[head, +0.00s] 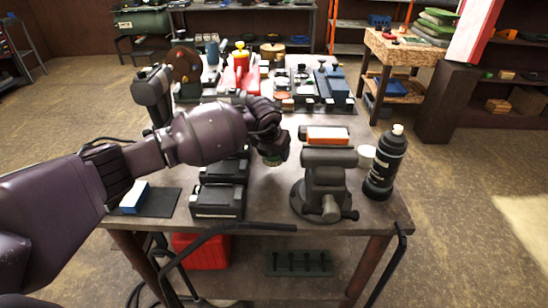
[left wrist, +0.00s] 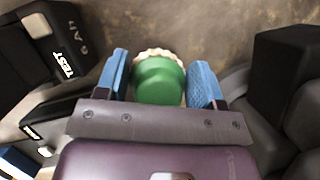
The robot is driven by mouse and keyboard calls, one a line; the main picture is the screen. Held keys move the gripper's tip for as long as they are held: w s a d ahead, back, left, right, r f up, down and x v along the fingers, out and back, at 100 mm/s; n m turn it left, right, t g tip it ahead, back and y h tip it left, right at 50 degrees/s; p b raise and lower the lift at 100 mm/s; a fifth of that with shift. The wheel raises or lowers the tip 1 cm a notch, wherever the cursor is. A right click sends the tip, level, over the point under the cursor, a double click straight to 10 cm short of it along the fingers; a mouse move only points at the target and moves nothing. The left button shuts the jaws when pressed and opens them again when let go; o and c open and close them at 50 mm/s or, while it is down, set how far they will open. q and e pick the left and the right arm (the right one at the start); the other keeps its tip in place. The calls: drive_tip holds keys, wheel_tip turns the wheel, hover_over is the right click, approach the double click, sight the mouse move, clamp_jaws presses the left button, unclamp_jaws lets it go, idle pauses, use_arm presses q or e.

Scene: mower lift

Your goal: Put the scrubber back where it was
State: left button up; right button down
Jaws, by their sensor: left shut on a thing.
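The scrubber (left wrist: 158,80) has a round green body with a pale bristle rim. In the left wrist view it sits between the two blue finger pads of my left gripper (left wrist: 160,70), which is shut on it. In the head view the left gripper (head: 270,148) is over the workbench (head: 268,210), between the black battery units and the vise. Only a small green and pale part of the scrubber (head: 273,161) shows below the fingers there. I cannot tell whether it touches the bench top. My right gripper is not in view.
The grey vise (head: 322,185) stands just right of the gripper, with an orange-and-white block (head: 328,135) behind its top. A black bottle (head: 385,165) is further right. Black battery units (head: 218,198) and a blue-and-white block (head: 134,197) are left. Bare bench lies between batteries and vise.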

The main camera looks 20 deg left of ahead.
sight(274, 158)
use_arm(q)
drive_tip(key=shift+w+a, duration=0.2)
drive_tip(key=shift+w, duration=0.35)
wheel_tip(274, 158, down, 3)
drive_tip(key=shift+w, duration=0.1)
drive_tip(key=shift+f, duration=0.2)
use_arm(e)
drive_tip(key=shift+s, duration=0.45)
use_arm(q)
drive_tip(key=shift+f, duration=0.15)
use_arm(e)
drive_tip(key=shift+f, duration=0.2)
